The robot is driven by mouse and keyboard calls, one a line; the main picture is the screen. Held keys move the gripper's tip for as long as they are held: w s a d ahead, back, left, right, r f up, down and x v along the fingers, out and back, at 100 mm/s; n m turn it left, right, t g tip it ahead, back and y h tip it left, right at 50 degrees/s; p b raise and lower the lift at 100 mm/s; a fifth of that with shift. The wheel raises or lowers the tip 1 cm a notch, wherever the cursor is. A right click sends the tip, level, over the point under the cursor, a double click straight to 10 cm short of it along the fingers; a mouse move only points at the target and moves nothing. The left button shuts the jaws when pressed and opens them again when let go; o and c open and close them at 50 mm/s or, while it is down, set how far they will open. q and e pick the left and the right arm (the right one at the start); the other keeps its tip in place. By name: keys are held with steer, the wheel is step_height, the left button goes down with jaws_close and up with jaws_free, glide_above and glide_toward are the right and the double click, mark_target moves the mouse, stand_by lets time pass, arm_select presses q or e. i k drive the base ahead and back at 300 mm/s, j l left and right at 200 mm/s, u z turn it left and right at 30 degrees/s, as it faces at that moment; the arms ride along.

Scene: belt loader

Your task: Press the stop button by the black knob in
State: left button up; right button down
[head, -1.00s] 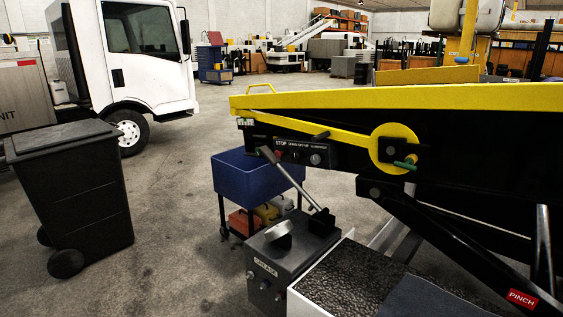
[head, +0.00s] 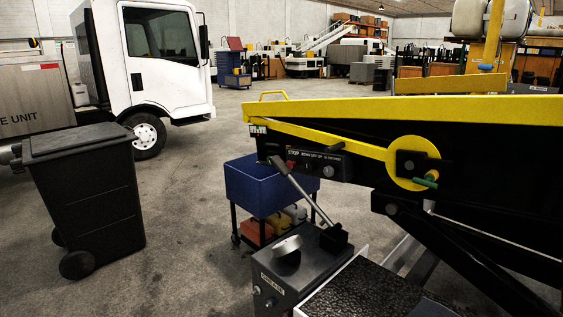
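The belt loader's side control panel (head: 320,164) sits under the front end of its yellow-edged boom. A small red button (head: 291,165) shows at the panel's left end, below the STOP lettering. Further right on the panel are a small dark control and a round grey knob (head: 328,171). A grey lever with a dark grip end (head: 276,162) rises from the grey box in front, and its tip overlaps the panel's left edge. I cannot tell which small dark part is the black knob, or whether it is pressed. Neither of my grippers is in view.
A grey box (head: 292,268) with the lever stands low in front of the loader. A blue cart (head: 254,190) is behind it. A black wheeled bin (head: 88,205) stands at left, a white truck (head: 165,65) behind it. Open concrete floor (head: 190,235) lies between bin and cart.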

mark_target(290, 164)
steer(key=i+j, duration=0.7)
steer(key=j, duration=0.15)
steer(key=i+j+u, duration=0.15)
steer(key=i+j, duration=0.5)
steer(key=j, duration=0.25)
